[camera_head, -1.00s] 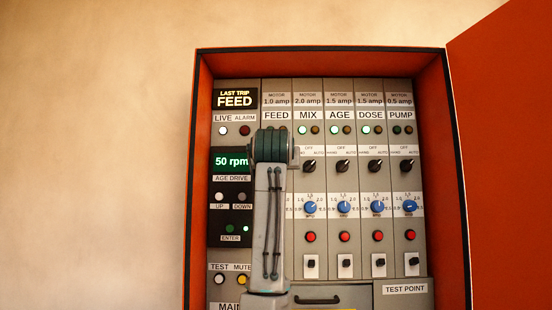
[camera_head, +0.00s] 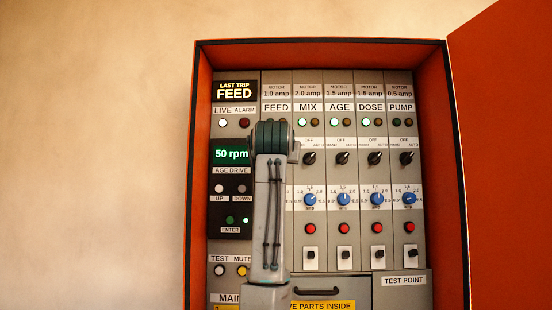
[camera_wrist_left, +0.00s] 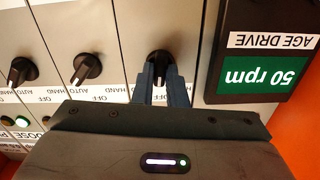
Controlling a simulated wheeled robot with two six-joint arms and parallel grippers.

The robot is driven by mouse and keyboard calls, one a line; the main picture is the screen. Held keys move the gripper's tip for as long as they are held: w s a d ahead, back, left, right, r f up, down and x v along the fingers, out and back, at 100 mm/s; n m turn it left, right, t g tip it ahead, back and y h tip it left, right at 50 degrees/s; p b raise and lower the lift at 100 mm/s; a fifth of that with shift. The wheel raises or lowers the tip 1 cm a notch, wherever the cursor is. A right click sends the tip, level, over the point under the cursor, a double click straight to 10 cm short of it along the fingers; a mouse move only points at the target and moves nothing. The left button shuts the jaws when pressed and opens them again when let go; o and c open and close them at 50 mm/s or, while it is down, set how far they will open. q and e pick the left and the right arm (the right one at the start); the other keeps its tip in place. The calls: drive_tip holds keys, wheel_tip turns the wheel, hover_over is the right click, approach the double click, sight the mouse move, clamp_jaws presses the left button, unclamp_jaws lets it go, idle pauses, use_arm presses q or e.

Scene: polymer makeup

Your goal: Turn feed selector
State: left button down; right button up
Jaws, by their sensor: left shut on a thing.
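The feed selector (camera_wrist_left: 160,57) is a black rotary knob in the column beside the 50 rpm display. In the left wrist view, which is upside down, the two dark fingers of my left gripper (camera_wrist_left: 161,76) are shut on this knob, one on each side. Its exact pointer angle is partly hidden by the fingers. In the head view my left arm covers the selector and most of the FEED column (camera_head: 276,92); the gripper itself is hidden there. My right gripper is not in view.
The MIX selector (camera_wrist_left: 86,68) and AGE selector (camera_wrist_left: 20,70) sit beside the held knob. The 50 rpm display (camera_head: 231,154) is left of my arm in the head view. The orange cabinet wall (camera_head: 200,180) and open door (camera_head: 505,150) frame the panel.

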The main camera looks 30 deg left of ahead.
use_arm(q)
drive_tip(key=shift+d+m+b, duration=0.1)
drive_tip(key=shift+m+b, duration=0.6)
drive_tip(key=shift+m, duration=3.1)
drive_tip(key=c, duration=1.5)
unclamp_jaws()
drive_tip(key=shift+o, duration=0.2)
drive_tip(key=shift+d, duration=0.15)
